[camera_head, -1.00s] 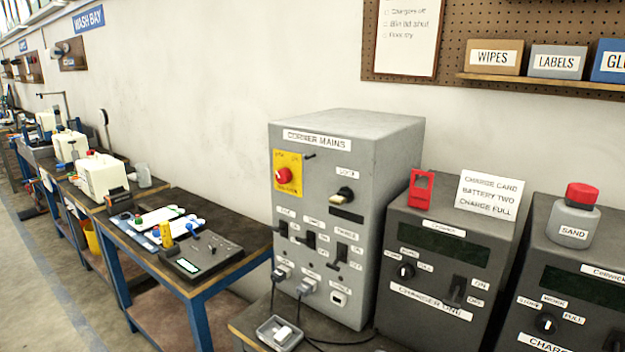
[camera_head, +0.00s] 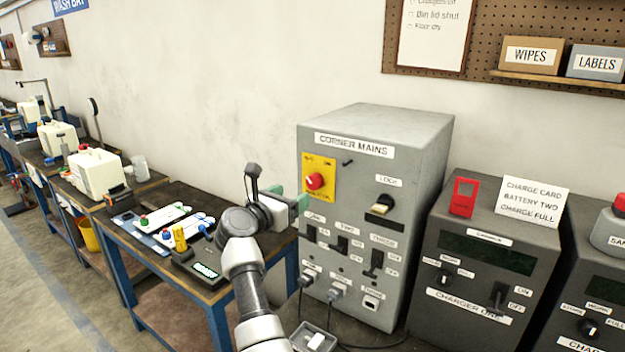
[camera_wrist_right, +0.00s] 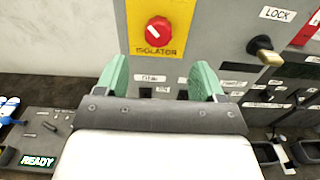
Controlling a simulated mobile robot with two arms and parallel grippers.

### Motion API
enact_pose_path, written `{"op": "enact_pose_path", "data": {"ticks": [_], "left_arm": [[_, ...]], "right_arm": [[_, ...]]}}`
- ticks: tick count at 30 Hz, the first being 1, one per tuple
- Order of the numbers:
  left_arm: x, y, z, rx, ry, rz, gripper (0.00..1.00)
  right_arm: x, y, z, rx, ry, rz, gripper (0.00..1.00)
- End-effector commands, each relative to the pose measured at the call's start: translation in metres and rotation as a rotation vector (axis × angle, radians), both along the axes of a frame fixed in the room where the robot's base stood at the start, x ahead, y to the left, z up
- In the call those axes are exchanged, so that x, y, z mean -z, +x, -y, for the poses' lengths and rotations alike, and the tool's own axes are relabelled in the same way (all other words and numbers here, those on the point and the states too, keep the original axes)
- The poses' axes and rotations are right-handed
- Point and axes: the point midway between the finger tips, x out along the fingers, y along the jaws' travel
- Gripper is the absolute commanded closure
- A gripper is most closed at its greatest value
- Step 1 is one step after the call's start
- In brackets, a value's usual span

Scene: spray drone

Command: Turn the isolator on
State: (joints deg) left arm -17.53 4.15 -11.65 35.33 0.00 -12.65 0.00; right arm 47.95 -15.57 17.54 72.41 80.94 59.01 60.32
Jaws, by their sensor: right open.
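The isolator is a red rotary knob (camera_head: 314,181) on a yellow plate (camera_head: 319,164), on the front of the grey CORNER MAINS cabinet (camera_head: 366,122). In the right wrist view the red knob (camera_wrist_right: 158,31) shows straight ahead, above and between my fingertips, with a white mark on it. My right gripper (camera_head: 291,203) is open and empty, just left of and below the knob in the head view. Its green fingers (camera_wrist_right: 166,78) are apart from the knob in the wrist view. My left gripper is not in view.
A LOCK knob (camera_head: 382,204) sits right of the isolator, with several switches below. Chargers (camera_head: 480,255) stand to the right. A bench (camera_head: 178,262) with a dark READY box is at left. Cables and a small grey tray (camera_head: 315,338) lie at the cabinet's foot.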

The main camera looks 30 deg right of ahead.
Motion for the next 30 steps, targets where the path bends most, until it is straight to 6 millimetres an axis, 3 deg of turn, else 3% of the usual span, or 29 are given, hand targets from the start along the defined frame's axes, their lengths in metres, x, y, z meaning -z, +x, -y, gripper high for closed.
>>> {"op": "enact_pose_path", "data": {"ticks": [9, 15, 28, 30], "left_arm": [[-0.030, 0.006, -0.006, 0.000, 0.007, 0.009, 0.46], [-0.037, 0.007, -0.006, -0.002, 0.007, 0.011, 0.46], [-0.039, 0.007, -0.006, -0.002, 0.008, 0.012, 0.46], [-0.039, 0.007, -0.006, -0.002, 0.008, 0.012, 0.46]], "right_arm": [[-0.005, 0.023, 0.057, 0.001, -0.008, -0.007, 0.31], [-0.002, 0.034, 0.081, -0.002, -0.008, -0.007, 0.31], [0.000, 0.037, 0.089, -0.002, -0.007, -0.006, 0.31], [0.000, 0.037, 0.089, -0.002, -0.007, -0.006, 0.42]]}}
